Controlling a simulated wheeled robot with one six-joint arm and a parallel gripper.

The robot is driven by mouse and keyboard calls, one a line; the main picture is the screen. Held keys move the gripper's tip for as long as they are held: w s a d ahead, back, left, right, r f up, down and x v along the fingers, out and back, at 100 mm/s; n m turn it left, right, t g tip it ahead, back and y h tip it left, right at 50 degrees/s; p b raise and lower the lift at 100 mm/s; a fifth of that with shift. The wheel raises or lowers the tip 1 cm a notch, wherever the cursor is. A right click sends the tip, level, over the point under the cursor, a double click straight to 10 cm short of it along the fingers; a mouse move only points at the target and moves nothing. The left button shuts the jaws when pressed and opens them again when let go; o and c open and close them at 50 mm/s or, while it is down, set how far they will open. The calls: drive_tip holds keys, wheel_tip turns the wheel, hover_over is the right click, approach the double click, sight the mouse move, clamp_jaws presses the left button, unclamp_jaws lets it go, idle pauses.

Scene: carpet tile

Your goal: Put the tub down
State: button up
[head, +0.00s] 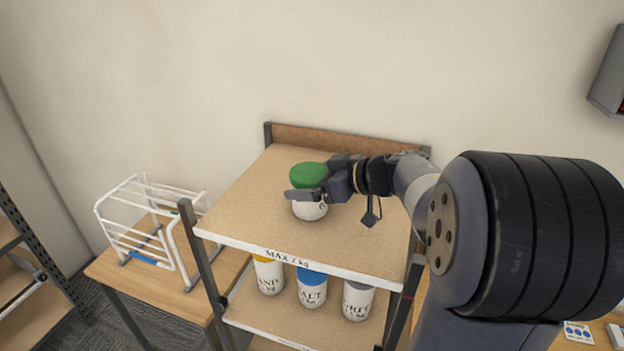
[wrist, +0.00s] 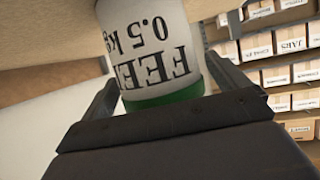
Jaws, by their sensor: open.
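The tub (head: 309,208) is white with a green lid and stands upright on the top board of the shelf unit (head: 250,215). In the wrist view the tub (wrist: 150,50) appears upside down, with the words FEED 0.5 kg on its side. My gripper (head: 318,192) is at the tub, reaching in from the right. In the wrist view its fingers (wrist: 165,78) are on either side of the tub near the lid, and they are open. The tub's base rests on the board as far as I can see.
The top board's front edge reads MAX 2 kg (head: 288,256). The lower shelf holds a yellow-lidded tub (head: 268,277), a blue-lidded tub (head: 312,290) and a grey-lidded tub (head: 357,302). A white rack (head: 150,232) stands on a table at left. The top board is otherwise clear.

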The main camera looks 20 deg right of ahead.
drive_tip(key=shift+d+r, duration=0.1)
drive_tip(key=shift+r, duration=0.1)
drive_tip(key=v, duration=1.2)
drive_tip(key=shift+b, duration=0.35)
